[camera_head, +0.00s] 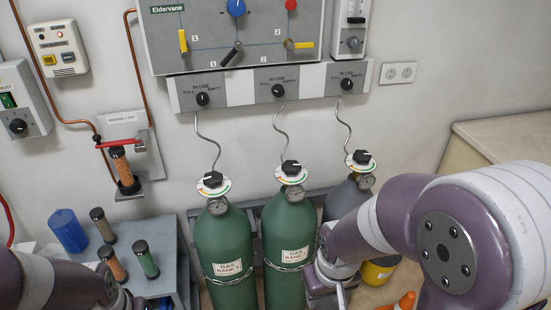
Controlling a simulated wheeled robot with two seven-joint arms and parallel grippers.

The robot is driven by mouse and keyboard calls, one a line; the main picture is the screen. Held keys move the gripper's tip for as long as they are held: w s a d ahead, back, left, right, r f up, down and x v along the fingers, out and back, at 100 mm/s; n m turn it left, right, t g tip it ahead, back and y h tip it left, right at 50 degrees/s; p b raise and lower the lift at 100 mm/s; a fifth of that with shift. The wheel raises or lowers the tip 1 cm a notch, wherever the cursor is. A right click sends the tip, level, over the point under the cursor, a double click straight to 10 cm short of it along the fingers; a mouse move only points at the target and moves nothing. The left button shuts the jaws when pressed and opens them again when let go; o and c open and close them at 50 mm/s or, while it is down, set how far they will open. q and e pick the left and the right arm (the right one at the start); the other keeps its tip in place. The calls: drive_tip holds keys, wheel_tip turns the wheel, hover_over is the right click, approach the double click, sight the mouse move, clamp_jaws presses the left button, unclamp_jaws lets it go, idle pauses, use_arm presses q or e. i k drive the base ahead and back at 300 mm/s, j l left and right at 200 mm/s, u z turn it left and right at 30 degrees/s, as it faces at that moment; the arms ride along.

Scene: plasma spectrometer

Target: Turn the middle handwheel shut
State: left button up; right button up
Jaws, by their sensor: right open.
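The middle handwheel (291,167) is a black knob over a white dial with coloured marks. It sits on top of the middle green gas cylinder (290,235), with a round gauge just below it. My right gripper (329,297) is low, in front of the right-hand cylinder and right of the middle one. It points down, open, well below the handwheel and apart from it. Its fingertips are near the bottom edge of the picture. My left arm comes in at the lower left; its gripper does not show clearly.
Similar handwheels stand left (212,179) and right (361,158) on neighbouring cylinders. Thin grey hoses rise to a wall panel (240,92) with several knobs. A grey bench (172,250) with small cartridges is at left. My right arm covers much of the lower right. An orange cone (406,300) stands below.

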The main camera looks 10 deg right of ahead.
sight(289, 167)
drive_tip(key=i+l, duration=0.15)
drive_tip(key=l, duration=0.25)
drive_tip(key=i+l, duration=0.2)
drive_tip(key=l, duration=0.2)
drive_tip(key=i+l, duration=0.15)
drive_tip(key=l, duration=0.25)
